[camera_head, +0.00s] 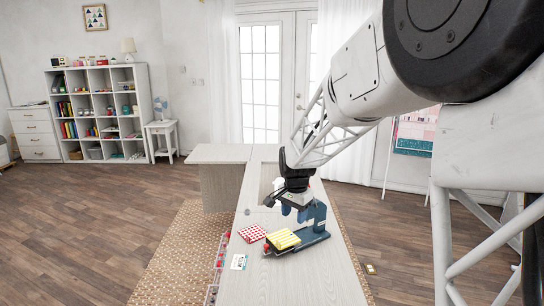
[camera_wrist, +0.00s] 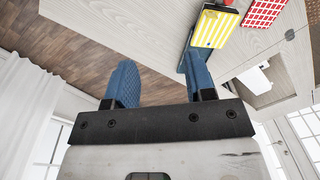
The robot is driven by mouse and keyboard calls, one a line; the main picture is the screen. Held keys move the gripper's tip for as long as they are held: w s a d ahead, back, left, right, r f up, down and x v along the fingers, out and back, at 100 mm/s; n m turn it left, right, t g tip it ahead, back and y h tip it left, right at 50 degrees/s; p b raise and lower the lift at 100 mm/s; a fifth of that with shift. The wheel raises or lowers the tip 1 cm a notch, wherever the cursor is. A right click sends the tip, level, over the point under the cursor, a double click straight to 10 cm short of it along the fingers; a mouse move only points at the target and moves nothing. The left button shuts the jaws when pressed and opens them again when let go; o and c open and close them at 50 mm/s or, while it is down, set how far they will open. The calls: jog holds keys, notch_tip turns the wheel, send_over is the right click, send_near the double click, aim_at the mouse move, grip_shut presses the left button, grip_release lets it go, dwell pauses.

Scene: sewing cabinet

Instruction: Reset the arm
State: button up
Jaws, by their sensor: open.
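My gripper (camera_head: 293,212) hangs at the end of my arm over the light wooden cabinet top (camera_head: 300,282), close by the dark blue sewing machine (camera_head: 316,236). In the wrist view its two blue fingers are apart with nothing between them (camera_wrist: 158,70). A yellow striped cloth (camera_head: 284,239) lies at the machine's left end; it also shows beyond the right finger in the wrist view (camera_wrist: 213,29). I cannot tell whether the gripper touches the machine, as they overlap in the head view.
A red checked cloth (camera_head: 251,233) lies left of the yellow one, with a small pale card (camera_head: 239,262) in front. Small red items sit along the cabinet's left edge. The front of the top is bare. A shelf (camera_head: 100,105) stands far off against the wall.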

jog(key=s+d+r+n+t, duration=0.15)
jog(key=s+d+r, duration=0.25)
jog(key=s, duration=0.7)
jog(key=s+d+r+n+g, duration=0.1)
jog(key=s+d+r+n, duration=0.3)
jog(key=s, duration=0.7)
jog(key=s+d+n, duration=0.1)
jog(key=s, duration=0.9)
jog(key=s+d+f+n+t, duration=0.1)
jog(key=s+d, duration=0.1)
jog(key=s, duration=0.9)
jog(key=shift+d+f, duration=0.15)
jog(key=shift+d, duration=0.15)
